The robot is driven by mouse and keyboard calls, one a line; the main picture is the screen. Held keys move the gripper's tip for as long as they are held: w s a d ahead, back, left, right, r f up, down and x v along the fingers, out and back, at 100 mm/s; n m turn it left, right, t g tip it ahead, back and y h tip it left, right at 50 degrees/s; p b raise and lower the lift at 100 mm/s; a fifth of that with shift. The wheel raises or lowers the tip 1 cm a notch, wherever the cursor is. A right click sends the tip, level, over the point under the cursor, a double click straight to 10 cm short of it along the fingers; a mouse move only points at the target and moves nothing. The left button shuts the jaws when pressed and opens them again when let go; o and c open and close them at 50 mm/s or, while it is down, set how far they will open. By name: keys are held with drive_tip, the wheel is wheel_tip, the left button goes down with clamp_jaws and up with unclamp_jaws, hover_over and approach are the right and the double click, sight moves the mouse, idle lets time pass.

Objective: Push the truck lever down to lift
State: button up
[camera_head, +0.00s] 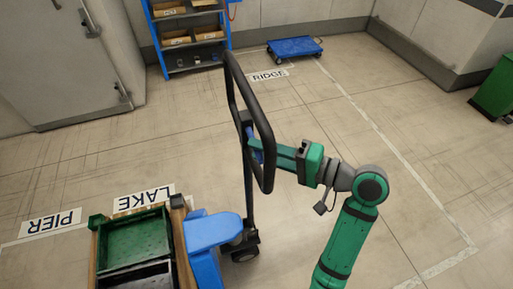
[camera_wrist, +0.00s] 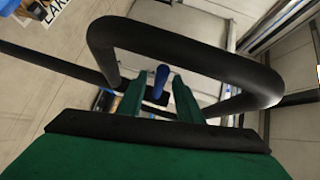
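The pallet truck (camera_head: 212,242) is blue, with a tall black loop handle (camera_head: 268,125) standing upright. The lever is a small blue piece inside the loop; in the wrist view its blue tip (camera_wrist: 161,78) shows between my two green fingers. In the head view the blue lever (camera_head: 254,141) is partly hidden by the fingers and the handle. My gripper (camera_head: 257,146) reaches in from the right at the handle. In the wrist view my gripper (camera_wrist: 158,95) is open, its fingers apart on either side of the lever; I cannot tell whether they touch it.
The truck stands at a wooden pallet (camera_head: 181,240) bearing a green crate (camera_head: 136,236) and a dark crate. Floor labels read PIER, LAKE and RIDGE. A blue shelf (camera_head: 156,42), a blue dolly (camera_head: 294,47) and a green bin (camera_head: 495,90) stand further back. Floor right of the handle is clear.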

drive_tip(key=shift+x, duration=0.9)
clamp_jaws()
